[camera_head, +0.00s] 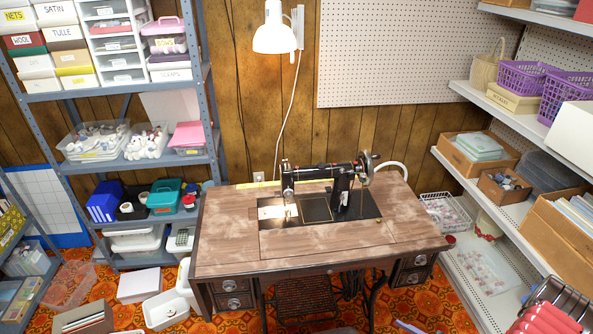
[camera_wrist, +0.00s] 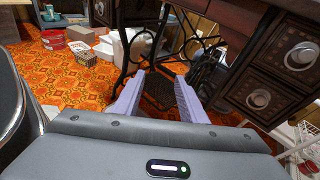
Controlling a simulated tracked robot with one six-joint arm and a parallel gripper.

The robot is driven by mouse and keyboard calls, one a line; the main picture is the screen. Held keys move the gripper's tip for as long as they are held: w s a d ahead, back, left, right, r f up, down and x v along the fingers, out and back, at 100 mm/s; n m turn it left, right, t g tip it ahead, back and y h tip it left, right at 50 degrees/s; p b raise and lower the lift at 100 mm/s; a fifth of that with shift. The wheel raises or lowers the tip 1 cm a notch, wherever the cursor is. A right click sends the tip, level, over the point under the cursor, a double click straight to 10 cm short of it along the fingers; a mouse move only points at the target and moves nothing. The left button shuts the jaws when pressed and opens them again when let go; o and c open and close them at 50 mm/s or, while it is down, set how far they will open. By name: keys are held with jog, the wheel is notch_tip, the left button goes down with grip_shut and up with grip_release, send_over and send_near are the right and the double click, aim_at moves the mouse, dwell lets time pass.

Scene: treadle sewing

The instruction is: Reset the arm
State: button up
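My gripper (camera_wrist: 160,82) shows in the wrist view with its two lavender fingers spread apart and nothing between them. The fingers point toward the dark iron treadle (camera_wrist: 160,90) under the sewing table. The drawer side of the table (camera_wrist: 285,70) is close on the right of the fingers. In the head view the arm is mostly out of sight; a small lavender piece at the bottom edge looks like a fingertip. The sewing table (camera_head: 225,240) carries a black sewing machine (camera_head: 345,190).
Grey shelves (camera_head: 75,168) with boxes and bins stand at the left, white shelves (camera_head: 500,190) at the right. Boxes and tubs lie on the orange carpet (camera_wrist: 75,85) left of the table. In the wrist view a dark, shiny-edged object (camera_wrist: 12,105) is close at the left.

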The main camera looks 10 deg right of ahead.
jog(key=s+a+r+n+g+h, duration=0.2)
jog(key=a+r+n, duration=0.5)
jog(key=r, duration=1)
jog(key=s+a+r+n+g+h, duration=0.2)
jog(key=a+r+n, duration=0.6)
jog(key=r, duration=0.9)
jog(key=s+a+r+n+g+h, duration=0.2)
jog(key=s+a+r+n+h, duration=0.3)
jog(key=r+n, duration=0.7)
jog(key=s+a+r, duration=0.2)
jog(key=a+r, duration=0.1)
jog(key=r, duration=0.2)
jog(key=shift+a+r, duration=0.2)
jog(key=shift+r, duration=0.15)
jog(key=shift+c, duration=0.9)
jog(key=shift+a, duration=0.1)
